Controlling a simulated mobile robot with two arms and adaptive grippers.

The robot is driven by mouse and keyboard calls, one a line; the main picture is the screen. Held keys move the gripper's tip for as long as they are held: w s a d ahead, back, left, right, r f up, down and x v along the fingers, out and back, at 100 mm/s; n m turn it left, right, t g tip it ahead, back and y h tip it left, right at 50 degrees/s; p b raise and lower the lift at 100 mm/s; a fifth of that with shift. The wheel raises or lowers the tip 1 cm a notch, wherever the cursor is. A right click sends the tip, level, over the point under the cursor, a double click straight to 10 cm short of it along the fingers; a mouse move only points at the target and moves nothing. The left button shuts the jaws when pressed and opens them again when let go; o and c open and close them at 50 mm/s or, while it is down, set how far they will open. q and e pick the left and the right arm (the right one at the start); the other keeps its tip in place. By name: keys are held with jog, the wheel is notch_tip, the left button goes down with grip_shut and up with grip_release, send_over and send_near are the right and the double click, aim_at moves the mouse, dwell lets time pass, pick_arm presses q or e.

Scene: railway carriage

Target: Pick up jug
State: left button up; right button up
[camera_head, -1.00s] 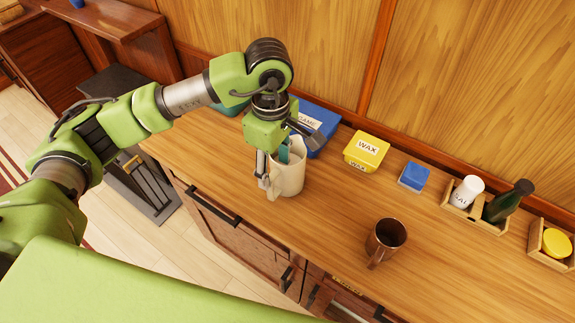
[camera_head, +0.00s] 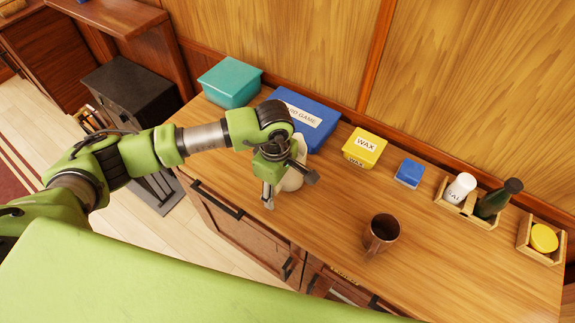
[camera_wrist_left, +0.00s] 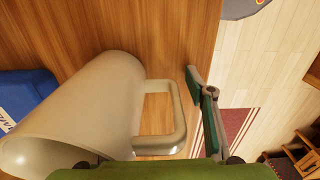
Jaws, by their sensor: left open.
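The cream jug (camera_head: 293,179) stands on the wooden counter, mostly hidden behind my left gripper in the head view. In the left wrist view its body (camera_wrist_left: 85,110) fills the left side, and its squared handle (camera_wrist_left: 178,125) points right. My left gripper (camera_head: 290,191) is open at the jug, its fingers spread to either side in the head view. In the wrist view one finger (camera_wrist_left: 206,105) is just right of the handle, apparently apart from it. The other finger is hidden there. My right gripper is not in view.
A brown mug (camera_head: 382,232) stands to the right. Behind are a teal box (camera_head: 230,85), blue board game box (camera_head: 308,118), yellow wax box (camera_head: 364,147) and small blue box (camera_head: 409,173). The counter (camera_head: 335,203) is clear between jug and mug.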

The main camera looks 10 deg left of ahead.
pick_arm(q)
grip_shut()
jog(key=shift+r, duration=0.1)
jog(key=shift+r, duration=0.15)
